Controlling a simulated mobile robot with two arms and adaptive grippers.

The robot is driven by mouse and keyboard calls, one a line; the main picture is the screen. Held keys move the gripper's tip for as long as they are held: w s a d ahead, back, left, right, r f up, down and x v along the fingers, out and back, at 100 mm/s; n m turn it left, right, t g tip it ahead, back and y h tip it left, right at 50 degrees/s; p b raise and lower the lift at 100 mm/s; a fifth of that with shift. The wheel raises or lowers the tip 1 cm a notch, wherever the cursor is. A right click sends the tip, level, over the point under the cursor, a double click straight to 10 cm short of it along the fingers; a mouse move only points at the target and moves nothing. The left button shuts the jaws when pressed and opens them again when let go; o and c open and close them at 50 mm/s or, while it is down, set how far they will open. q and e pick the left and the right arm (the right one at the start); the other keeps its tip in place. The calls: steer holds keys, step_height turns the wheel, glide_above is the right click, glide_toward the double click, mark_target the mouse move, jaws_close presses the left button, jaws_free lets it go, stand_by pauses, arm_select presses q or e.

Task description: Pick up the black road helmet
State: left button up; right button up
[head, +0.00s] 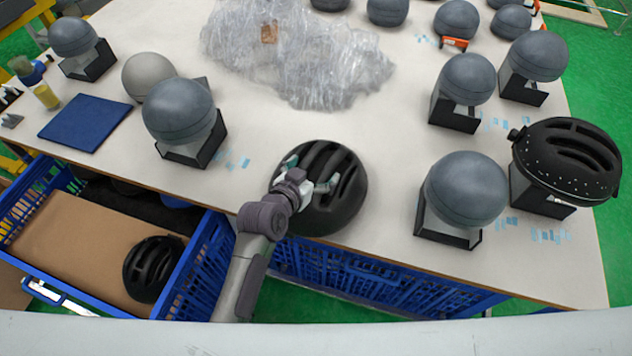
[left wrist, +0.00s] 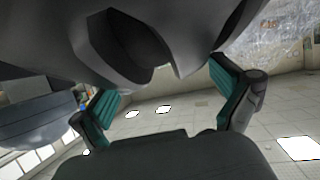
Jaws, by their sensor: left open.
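A black vented helmet (head: 345,205) sits on the white table near its front edge, dome up. My left gripper (head: 308,174) is at its left side and over part of it, with the fingers spread. In the left wrist view, the two teal-padded fingers of the left gripper (left wrist: 165,88) stand apart, and the dark helmet shell (left wrist: 150,28) fills the top. I cannot tell whether the fingers touch the shell. A second black helmet (head: 150,270) lies in the blue crate. A third black helmet (head: 568,155), dotted white, sits on a stand at right. My right gripper is not in view.
Grey headforms on black stands, such as one (head: 465,190) to the right and one (head: 180,110) to the left, flank the helmet. Clear plastic wrap (head: 300,55) lies behind it. A blue crate (head: 205,265) stands below the front edge. The table (head: 385,140) between is bare.

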arm_select(q)
steer(key=shift+w+d+f, duration=0.25)
steer(key=shift+w+d, duration=0.05)
steer(key=shift+w, duration=0.2)
steer(key=shift+s+a, duration=0.1)
steer(key=shift+c, duration=1.2)
steer(key=c, duration=1.3)
steer(key=shift+c, duration=0.3)
steer(key=shift+r, duration=0.2)
